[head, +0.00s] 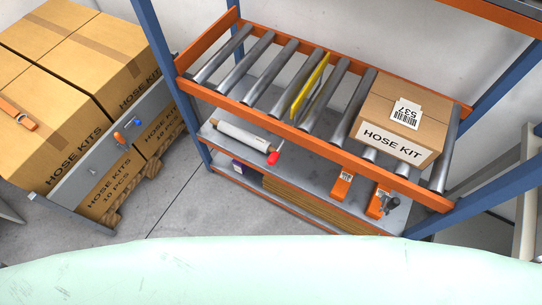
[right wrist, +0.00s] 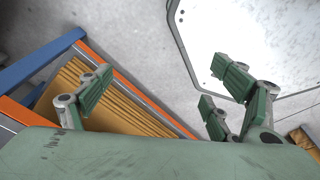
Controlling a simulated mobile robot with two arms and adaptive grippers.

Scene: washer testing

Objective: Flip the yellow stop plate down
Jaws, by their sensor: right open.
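The yellow stop plate (head: 309,86) stands up between two rollers near the middle of the orange-framed roller shelf (head: 272,122) in the head view. It rises above the rollers, with its long edge running along them. My right gripper (right wrist: 157,80) shows in the right wrist view with its green-padded fingers spread wide and nothing between them. The stop plate is not in that view, and the gripper is apart from it. My left gripper is in neither view.
A HOSE KIT carton (head: 402,115) sits on the rollers right of the plate. Bare rollers (head: 245,70) lie to its left. Below, a shelf (head: 310,178) holds a white roll (head: 241,135) and orange tools (head: 342,186). Large cartons (head: 105,55) stand at left. Blue posts (head: 160,50) flank the rack.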

